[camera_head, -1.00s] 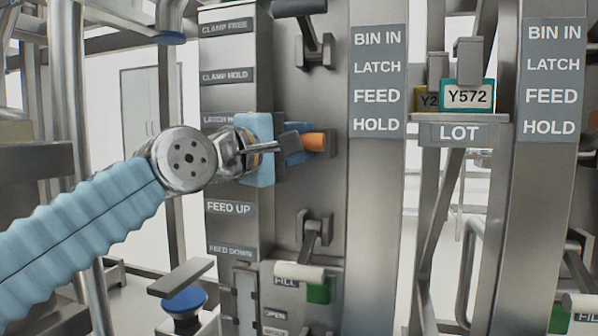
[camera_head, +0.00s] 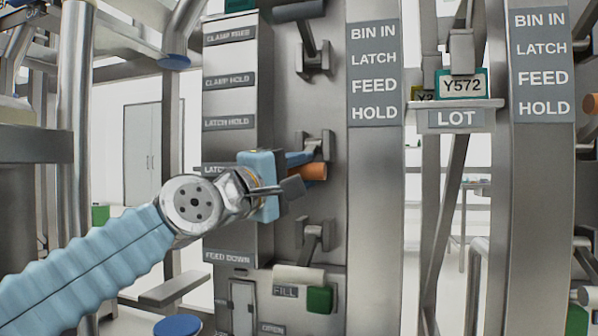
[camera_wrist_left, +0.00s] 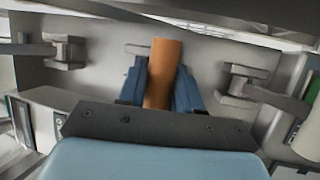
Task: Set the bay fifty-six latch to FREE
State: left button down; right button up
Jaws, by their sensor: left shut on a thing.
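The latch lever's orange handle (camera_head: 316,172) stands out from the steel post, just below a bracket (camera_head: 318,143). My left gripper (camera_head: 300,160) is shut on this handle. In the left wrist view the orange handle (camera_wrist_left: 160,75) lies between the two blue fingers. The LATCH HOLD label (camera_head: 229,123) is above the gripper's level. A label starting with LATCH (camera_head: 214,170), partly hidden by my gripper, is about level with the handle. No bay number is readable. My right gripper is not in view.
A dark-handled lever (camera_head: 300,12) is above, and a cream-handled lever (camera_head: 299,276) is below, near a green block (camera_head: 319,299). A shelf (camera_head: 456,105) with a Y572 tag (camera_head: 463,84) is at the right. A second labelled post (camera_head: 541,180) stands farther right.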

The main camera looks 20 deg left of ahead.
pick_arm(q)
jog(key=shift+w+f, duration=0.15)
jog(key=shift+f, duration=0.05)
jog(key=c, duration=0.8)
grip_release()
jog(key=shift+c, duration=0.2)
jog(key=shift+s+a, duration=0.15)
jog(key=shift+s, duration=0.15)
jog(key=b+v, duration=0.2)
jog(key=v, duration=1.1)
jog(key=shift+b, duration=0.3)
jog(key=shift+s, duration=0.1)
